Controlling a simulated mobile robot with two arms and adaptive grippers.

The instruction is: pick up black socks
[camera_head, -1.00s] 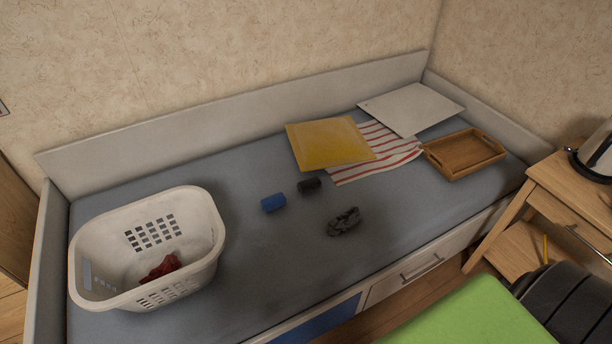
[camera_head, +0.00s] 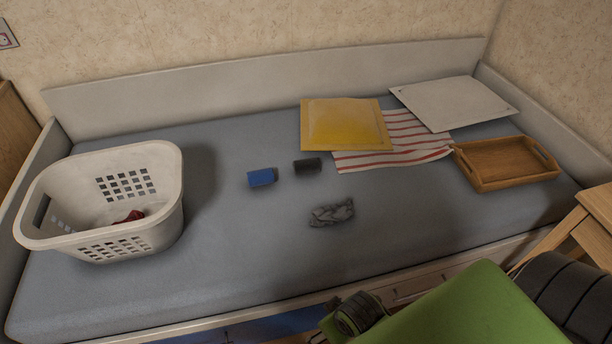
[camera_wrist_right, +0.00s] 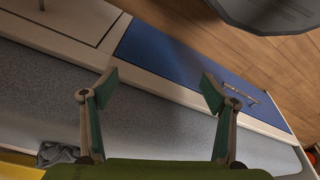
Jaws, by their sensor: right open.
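A small black roll (camera_head: 307,165), which looks like the black socks, lies on the grey mattress (camera_head: 230,240) in the head view, just right of a blue roll (camera_head: 261,177). A crumpled dark grey cloth (camera_head: 331,213) lies in front of the black roll; a grey cloth also shows at the lower left of the right wrist view (camera_wrist_right: 60,153). My right gripper (camera_wrist_right: 160,90) is open and empty, its fingers wide apart over the bed's front edge. The black roll cannot be made out in the wrist view. My left gripper is not in view.
A white laundry basket (camera_head: 150,232) with a red item (camera_head: 130,216) stands on the bed's left. The front middle of the mattress is clear.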

